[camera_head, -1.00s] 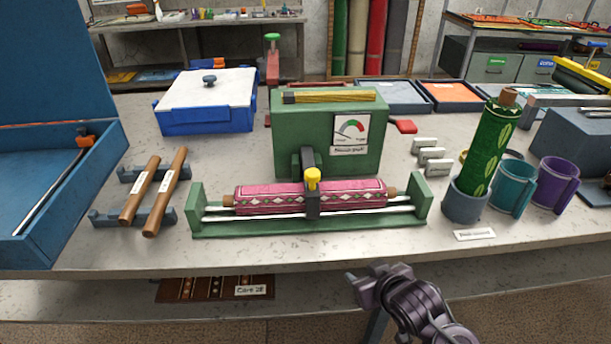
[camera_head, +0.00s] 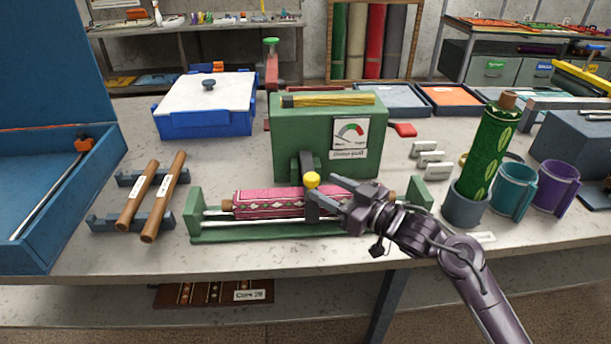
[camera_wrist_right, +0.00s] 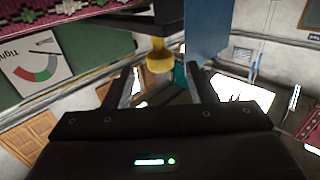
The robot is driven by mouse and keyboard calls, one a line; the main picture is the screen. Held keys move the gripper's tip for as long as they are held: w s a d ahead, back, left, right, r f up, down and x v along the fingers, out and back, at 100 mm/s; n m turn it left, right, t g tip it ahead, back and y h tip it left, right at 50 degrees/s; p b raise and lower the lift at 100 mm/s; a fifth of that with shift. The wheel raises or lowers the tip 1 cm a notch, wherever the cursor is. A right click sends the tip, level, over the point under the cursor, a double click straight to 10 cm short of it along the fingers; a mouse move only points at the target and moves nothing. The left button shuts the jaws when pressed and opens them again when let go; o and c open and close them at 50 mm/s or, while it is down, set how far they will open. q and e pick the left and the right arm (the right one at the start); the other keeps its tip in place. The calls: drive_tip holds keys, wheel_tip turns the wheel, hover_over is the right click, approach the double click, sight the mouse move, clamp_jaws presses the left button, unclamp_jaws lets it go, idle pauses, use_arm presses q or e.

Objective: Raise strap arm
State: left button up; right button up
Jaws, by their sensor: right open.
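The strap arm (camera_head: 308,172) is a dark bar standing at the front of the green machine (camera_head: 330,140), with a yellow knob (camera_head: 312,180) on it. It lies down across the pink patterned rug roll (camera_head: 270,203) in the green cradle (camera_head: 196,217). My right gripper (camera_head: 333,193) is at the knob's right, its fingers pointing left. In the right wrist view the yellow knob (camera_wrist_right: 159,58) shows just beyond and between the two spread fingers (camera_wrist_right: 163,85). I cannot tell whether a finger touches it. The left gripper is not in view.
A dial gauge (camera_head: 348,132) is on the machine's front. Two wooden rollers (camera_head: 163,196) rest on a rack at the left. A green roll (camera_head: 485,150) stands in a grey cup, beside teal (camera_head: 513,186) and purple (camera_head: 555,187) cups. The table's front edge is clear.

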sight(305, 189)
drive_tip(key=p+x, duration=0.1)
drive_tip(key=x, duration=0.6)
drive_tip(key=shift+f, duration=0.1)
clamp_jaws()
